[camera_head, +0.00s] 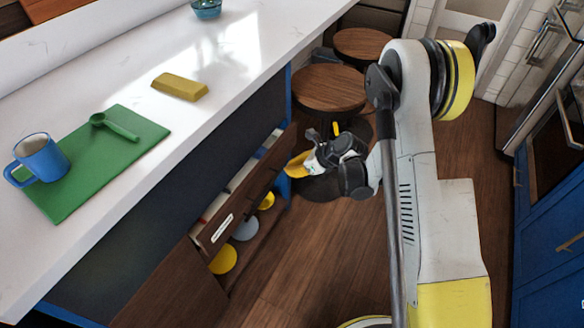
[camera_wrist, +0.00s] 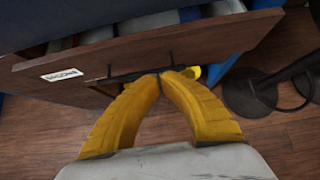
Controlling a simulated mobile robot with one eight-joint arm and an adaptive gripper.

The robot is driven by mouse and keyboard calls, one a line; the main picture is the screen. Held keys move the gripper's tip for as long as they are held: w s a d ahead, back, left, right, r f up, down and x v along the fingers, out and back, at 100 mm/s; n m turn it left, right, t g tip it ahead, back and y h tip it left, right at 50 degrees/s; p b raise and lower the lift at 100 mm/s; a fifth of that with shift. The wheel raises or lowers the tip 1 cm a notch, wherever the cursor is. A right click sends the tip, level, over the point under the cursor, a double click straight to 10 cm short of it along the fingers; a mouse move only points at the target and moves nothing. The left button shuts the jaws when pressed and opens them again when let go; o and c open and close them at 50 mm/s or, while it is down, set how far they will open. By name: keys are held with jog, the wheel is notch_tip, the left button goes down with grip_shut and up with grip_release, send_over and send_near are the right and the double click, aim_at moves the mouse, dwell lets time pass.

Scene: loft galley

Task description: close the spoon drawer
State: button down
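The spoon drawer (camera_head: 250,195) stands pulled out from under the counter, with a brown wooden front. The drawer front also shows in the wrist view (camera_wrist: 225,42), where its white label (camera_wrist: 62,75) appears upside down. A thin dark handle (camera_wrist: 130,76) runs along the front. My gripper (camera_head: 288,170) is at the outer side of the front, towards its far end. In the wrist view its yellow fingers (camera_wrist: 165,76) meet at the tips, right at the handle. I cannot tell whether the bar is between the tips.
Yellow and grey round items (camera_head: 246,229) show below the drawer. The white counter (camera_head: 110,75) holds a green mat (camera_head: 90,185), blue mug (camera_head: 40,157), green spoon (camera_head: 115,127) and yellow block (camera_head: 180,86). Round stools (camera_head: 325,88) stand beyond my gripper. Floor (camera_head: 320,250) is clear in front.

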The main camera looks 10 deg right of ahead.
aim_at(265, 169)
jog(key=b+x, duration=0.2)
jog(key=x, duration=0.4)
jog(key=shift+f, duration=0.15)
jog(key=w+a, duration=0.1)
jog(key=a+b, duration=0.1)
jog(key=shift+w+a, duration=0.35)
jog(key=shift+w, duration=0.05)
jog(key=shift+w+a, duration=0.25)
jog(key=shift+a, duration=0.05)
jog(key=w+a, duration=0.1)
jog(key=a, duration=0.1)
jog(key=w+a, duration=0.2)
jog(key=shift+w+a, duration=0.2)
jog(key=shift+a, duration=0.15)
